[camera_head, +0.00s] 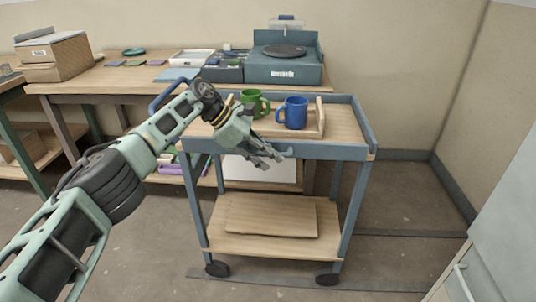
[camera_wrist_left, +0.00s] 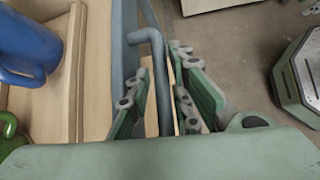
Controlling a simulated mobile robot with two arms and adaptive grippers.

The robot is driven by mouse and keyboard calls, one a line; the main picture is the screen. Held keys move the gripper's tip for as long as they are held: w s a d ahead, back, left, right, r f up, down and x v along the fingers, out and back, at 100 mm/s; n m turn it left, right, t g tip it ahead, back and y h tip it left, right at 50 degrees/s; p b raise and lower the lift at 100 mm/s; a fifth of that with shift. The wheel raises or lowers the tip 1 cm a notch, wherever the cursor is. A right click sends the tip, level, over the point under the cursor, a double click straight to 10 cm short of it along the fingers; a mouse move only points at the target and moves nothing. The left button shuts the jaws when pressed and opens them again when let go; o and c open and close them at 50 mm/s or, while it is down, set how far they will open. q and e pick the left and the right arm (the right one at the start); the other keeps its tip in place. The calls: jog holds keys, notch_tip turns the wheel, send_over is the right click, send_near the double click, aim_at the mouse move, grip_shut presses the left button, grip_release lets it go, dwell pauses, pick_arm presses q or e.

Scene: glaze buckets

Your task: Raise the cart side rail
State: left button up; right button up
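The cart (camera_head: 362,152) has a blue-grey frame and a wooden top. A blue-grey bent bar, which looks like the side rail (camera_head: 288,151), shows at the front edge of the cart top by my left gripper (camera_head: 268,155). In the left wrist view the rail (camera_wrist_left: 157,52) runs along the cart's edge and between the fingers of my left gripper (camera_wrist_left: 165,72). The fingers stand apart on either side of it, with gaps visible. Contact with the bar cannot be made out. The rest of the rail is hidden by the gripper. My right gripper is out of view.
A green mug (camera_head: 256,101) and a blue mug (camera_head: 295,113) stand in a wooden tray (camera_head: 319,118) on the cart top. A board (camera_head: 270,215) lies on the lower shelf. A workbench (camera_head: 120,80) stands behind. Floor right of the cart is clear.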

pick_arm(q)
jog(key=shift+r, duration=0.1)
jog(key=v, duration=1.2)
